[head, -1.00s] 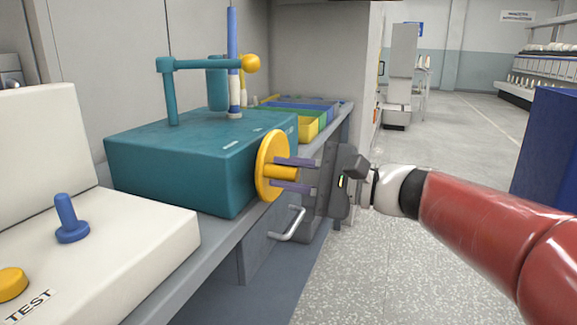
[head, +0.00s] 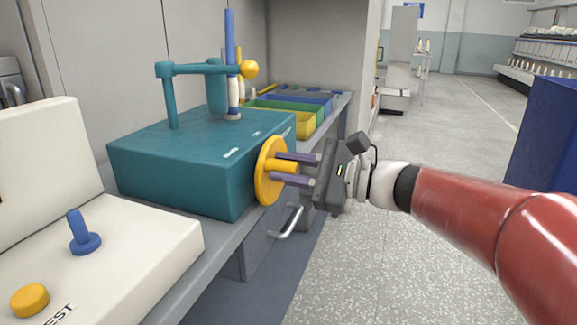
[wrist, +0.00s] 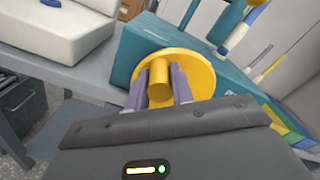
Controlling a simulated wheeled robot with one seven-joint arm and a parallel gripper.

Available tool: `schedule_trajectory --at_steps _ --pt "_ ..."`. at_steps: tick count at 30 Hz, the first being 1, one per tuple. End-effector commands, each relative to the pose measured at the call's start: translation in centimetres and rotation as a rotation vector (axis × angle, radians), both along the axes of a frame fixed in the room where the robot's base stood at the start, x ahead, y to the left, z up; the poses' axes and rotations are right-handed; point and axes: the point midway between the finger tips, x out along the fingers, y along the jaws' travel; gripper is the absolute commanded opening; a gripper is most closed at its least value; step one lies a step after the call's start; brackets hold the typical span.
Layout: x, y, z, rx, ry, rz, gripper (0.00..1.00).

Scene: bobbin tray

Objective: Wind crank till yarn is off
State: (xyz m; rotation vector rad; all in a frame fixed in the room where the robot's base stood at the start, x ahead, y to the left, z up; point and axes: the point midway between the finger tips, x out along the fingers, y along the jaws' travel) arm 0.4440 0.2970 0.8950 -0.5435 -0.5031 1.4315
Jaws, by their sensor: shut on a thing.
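The yellow crank (head: 271,172) is a disc with a stub handle on the right end of the teal winder box (head: 190,160). My gripper (head: 286,168) is shut on the crank's yellow handle (wrist: 160,84), one purple finger on each side of it. The crank disc also shows in the wrist view (wrist: 197,72). On top of the box a blue spindle (head: 231,50) stands upright, with a white and blue bobbin (head: 234,97) low on it. A teal arm (head: 195,69) with a yellow knob (head: 250,69) reaches across. Yarn is too small to make out.
A white test unit (head: 130,250) with a blue lever (head: 82,235) and a yellow button (head: 29,300) stands at the left. Colored bins (head: 290,123) sit behind the box. A cabinet handle (head: 288,223) juts out below the crank. The floor at right is open.

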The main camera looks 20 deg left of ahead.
Motion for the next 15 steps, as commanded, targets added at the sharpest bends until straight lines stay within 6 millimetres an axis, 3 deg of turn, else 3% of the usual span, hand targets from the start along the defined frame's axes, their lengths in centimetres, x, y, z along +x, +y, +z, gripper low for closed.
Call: schedule_trajectory --at_steps 6,7,12,15 --pt "0.13 -0.09 0.01 0.001 -0.001 -0.004 0.01" --pt "0.13 -0.09 0.01 0.001 -0.001 -0.004 0.25" --pt "0.09 -0.06 -0.01 0.0 -0.001 -0.003 0.45" --pt "0.07 -0.05 -0.01 0.0 -0.001 -0.002 0.45"
